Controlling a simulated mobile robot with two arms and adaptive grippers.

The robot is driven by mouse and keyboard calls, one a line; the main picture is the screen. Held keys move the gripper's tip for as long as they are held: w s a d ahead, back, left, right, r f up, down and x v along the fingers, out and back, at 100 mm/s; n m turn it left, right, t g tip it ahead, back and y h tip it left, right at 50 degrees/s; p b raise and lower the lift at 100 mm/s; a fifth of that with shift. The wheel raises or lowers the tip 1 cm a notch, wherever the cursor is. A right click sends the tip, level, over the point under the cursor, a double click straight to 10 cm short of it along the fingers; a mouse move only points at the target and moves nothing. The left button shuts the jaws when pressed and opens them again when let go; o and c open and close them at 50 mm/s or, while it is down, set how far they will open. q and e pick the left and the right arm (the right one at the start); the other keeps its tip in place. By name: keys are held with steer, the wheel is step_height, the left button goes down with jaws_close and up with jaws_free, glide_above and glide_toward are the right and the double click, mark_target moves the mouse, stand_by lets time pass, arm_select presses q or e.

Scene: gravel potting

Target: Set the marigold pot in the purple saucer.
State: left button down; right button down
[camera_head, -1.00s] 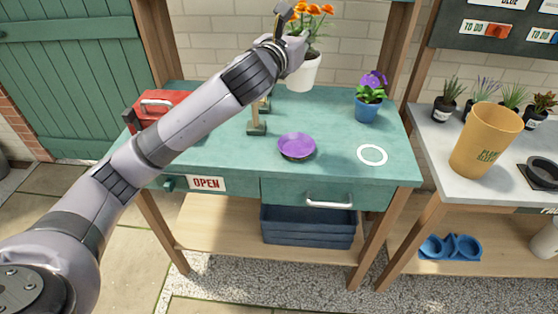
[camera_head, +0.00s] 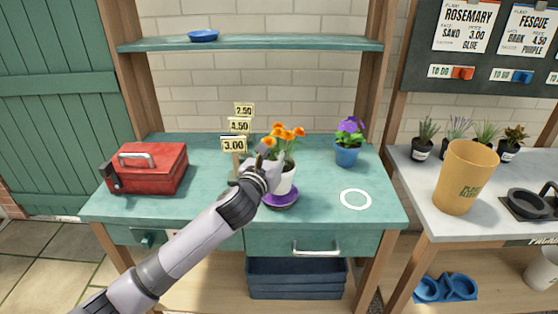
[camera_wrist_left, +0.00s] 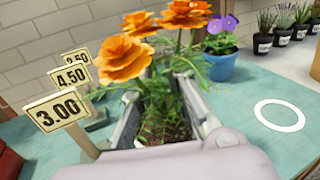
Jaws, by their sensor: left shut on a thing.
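The marigold pot (camera_head: 284,183) is a white pot with orange flowers (camera_head: 287,133). My left gripper (camera_head: 266,165) is shut on it from the left side. The pot is upright over the purple saucer (camera_head: 282,202) on the green bench; whether its base touches the saucer I cannot tell. The gripper and pot hide part of the saucer. In the left wrist view the fingers stand on both sides of the marigold (camera_wrist_left: 165,115), whose leaves and soil show between them. The saucer does not show in that view. My right gripper is not in view.
Price signs (camera_head: 236,144) stand just left of the pot. A purple-flowered blue pot (camera_head: 347,153) stands at the back right, with a white ring mark (camera_head: 356,199) in front of it. A red toolbox (camera_head: 148,168) is on the left. The bench's front right is clear.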

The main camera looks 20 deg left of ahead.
arm_select(q)
steer(key=shift+f, duration=1.4)
steer(key=shift+f, duration=0.1)
steer(key=c, duration=2.1)
jaws_free()
steer(key=shift+f, duration=0.2)
steer(key=o, duration=0.5)
steer(key=shift+r, duration=0.1)
